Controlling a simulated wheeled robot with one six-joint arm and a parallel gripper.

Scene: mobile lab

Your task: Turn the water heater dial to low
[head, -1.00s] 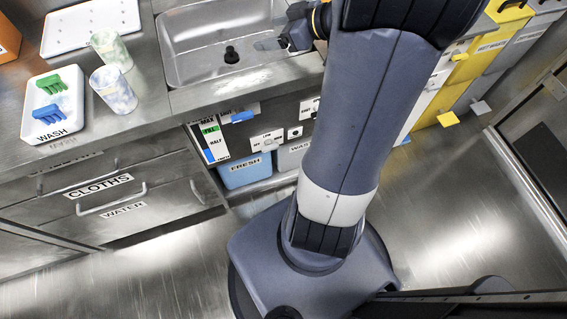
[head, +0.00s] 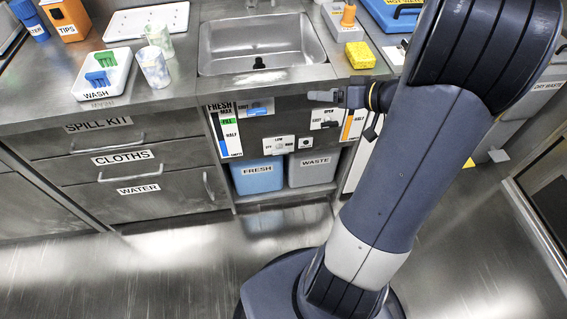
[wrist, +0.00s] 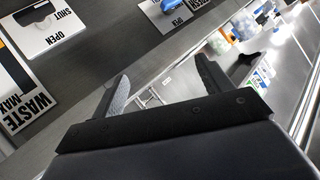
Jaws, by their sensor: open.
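The water heater dial (head: 279,146) seems to be the small control on the white plate marked OFF and LOW, low under the sink in the head view. It is too small to read its pointer setting. My gripper (head: 322,97) is in front of the counter edge, above and to the right of that plate, apart from it. In the wrist view my gripper (wrist: 163,84) has its two fingers spread with nothing between them. The dial cannot be made out in the wrist view.
A plate with a dark round button (head: 305,143) sits right of the dial. An OPEN/SHUT valve plate (head: 327,118) is close below my gripper; a blue-handled valve (head: 257,107) is left. FRESH (head: 258,176) and WASTE (head: 313,170) tanks stand below. The sink (head: 262,45) is above.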

